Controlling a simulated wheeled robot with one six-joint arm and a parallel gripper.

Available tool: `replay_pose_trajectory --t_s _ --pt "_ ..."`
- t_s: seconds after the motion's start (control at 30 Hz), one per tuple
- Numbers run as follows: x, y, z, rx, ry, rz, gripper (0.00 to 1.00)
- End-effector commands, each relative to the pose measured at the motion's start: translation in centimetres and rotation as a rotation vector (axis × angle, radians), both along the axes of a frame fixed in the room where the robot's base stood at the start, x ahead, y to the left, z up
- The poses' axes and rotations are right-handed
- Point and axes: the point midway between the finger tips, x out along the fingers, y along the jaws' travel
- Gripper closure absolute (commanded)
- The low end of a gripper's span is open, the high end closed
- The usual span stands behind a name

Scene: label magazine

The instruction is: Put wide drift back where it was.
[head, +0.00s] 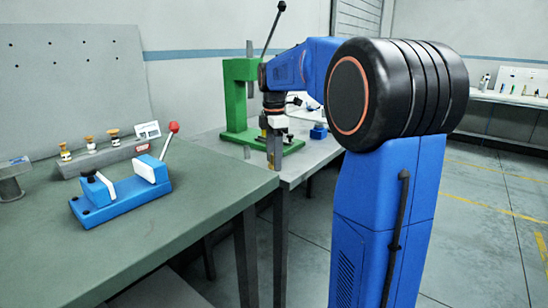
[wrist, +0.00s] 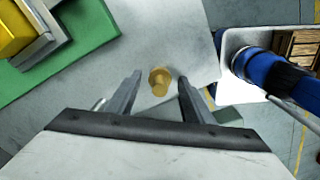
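A brass-coloured stepped piece (wrist: 160,80), which may be the wide drift, shows between my fingers in the wrist view, over the pale grey table top. My gripper (wrist: 158,82) is open, with a gap on each side of the piece. A grey rack (head: 100,160) on the left bench holds several brass and dark pieces (head: 89,144). A white label card (head: 147,130) and a red label stand at its right end.
A blue clamp fixture (head: 120,205) with a red-knobbed lever stands before the rack. A green press (head: 236,100) stands behind my gripper; its green base (wrist: 85,55) shows at wrist-view left.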

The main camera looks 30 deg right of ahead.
Motion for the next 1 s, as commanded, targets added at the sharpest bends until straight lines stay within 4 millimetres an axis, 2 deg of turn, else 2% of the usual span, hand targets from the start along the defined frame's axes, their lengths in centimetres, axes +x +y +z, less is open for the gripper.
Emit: replay_pose_trajectory --t_s 0.27,0.43,0.57,0.8,1.0 --pt "0.0 0.0 0.1 0.0 0.0 0.0 0.53" --pt "0.0 0.0 1.1 0.0 -0.001 0.0 0.53" --pt "0.0 0.0 3.1 -0.001 -0.003 0.0 0.53" --pt "0.1 0.0 7.8 -0.001 -0.003 0.0 0.53" --pt "0.1 0.0 10.8 0.0 -0.002 0.0 0.53"
